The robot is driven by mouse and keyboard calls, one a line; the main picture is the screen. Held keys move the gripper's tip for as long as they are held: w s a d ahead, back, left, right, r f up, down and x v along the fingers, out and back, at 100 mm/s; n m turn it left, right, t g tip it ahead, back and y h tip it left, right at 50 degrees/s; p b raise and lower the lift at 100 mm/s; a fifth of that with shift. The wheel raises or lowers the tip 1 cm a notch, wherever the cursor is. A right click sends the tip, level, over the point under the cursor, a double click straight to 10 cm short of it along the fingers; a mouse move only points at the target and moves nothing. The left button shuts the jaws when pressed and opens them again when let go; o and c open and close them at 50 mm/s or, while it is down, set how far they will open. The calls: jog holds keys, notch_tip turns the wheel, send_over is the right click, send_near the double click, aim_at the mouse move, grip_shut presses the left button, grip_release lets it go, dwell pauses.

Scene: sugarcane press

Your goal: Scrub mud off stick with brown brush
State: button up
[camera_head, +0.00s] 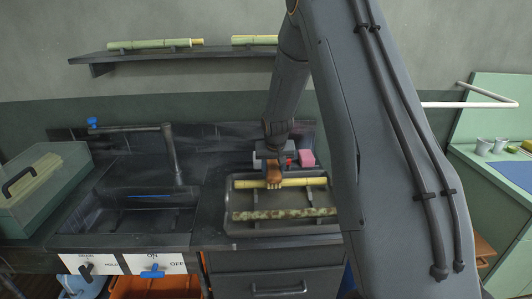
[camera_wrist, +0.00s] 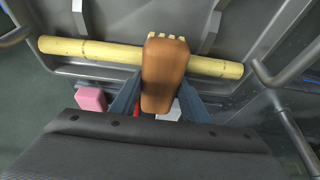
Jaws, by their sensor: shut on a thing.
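My gripper (camera_wrist: 155,100) is shut on the brown brush (camera_wrist: 165,72), which also shows in the head view (camera_head: 274,174). The brush's pale bristles lie at a yellow, clean-looking stick (camera_wrist: 90,48) in the wrist view; I cannot tell whether they press on it. In the head view this stick (camera_head: 303,182) lies across the back of a dark metal tray (camera_head: 232,192). A second stick (camera_head: 290,214), mottled green with brown mud patches, lies across the tray's front. The muddy stick is not seen in the wrist view. My arm covers the tray's right end.
A pink block (camera_head: 307,157) sits behind the tray. A sink with a faucet (camera_head: 171,150) is to the left, and a green lidded box (camera_head: 40,185) is at far left. A wall shelf (camera_head: 110,58) holds more green sticks. A blue-topped station (camera_head: 515,175) is at right.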

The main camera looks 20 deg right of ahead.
aim_at(269, 166)
jog(key=shift+w+a, duration=0.2)
jog(key=shift+a, duration=0.65)
jog(key=shift+r, duration=0.25)
notch_tip(269, 166, up, 2)
jog(key=shift+w+d+r+p, duration=0.1)
jog(key=shift+p, duration=0.2)
jog(key=shift+r, duration=0.3)
jog(key=shift+a+r+p, duration=0.2)
jog(key=shift+r+p, duration=0.1)
jog(key=shift+p, duration=0.2)
jog(key=shift+r+p, duration=1.2)
jog(key=shift+r, duration=1)
jog(key=shift+d+f, duration=0.1)
jog(key=shift+d, duration=0.05)
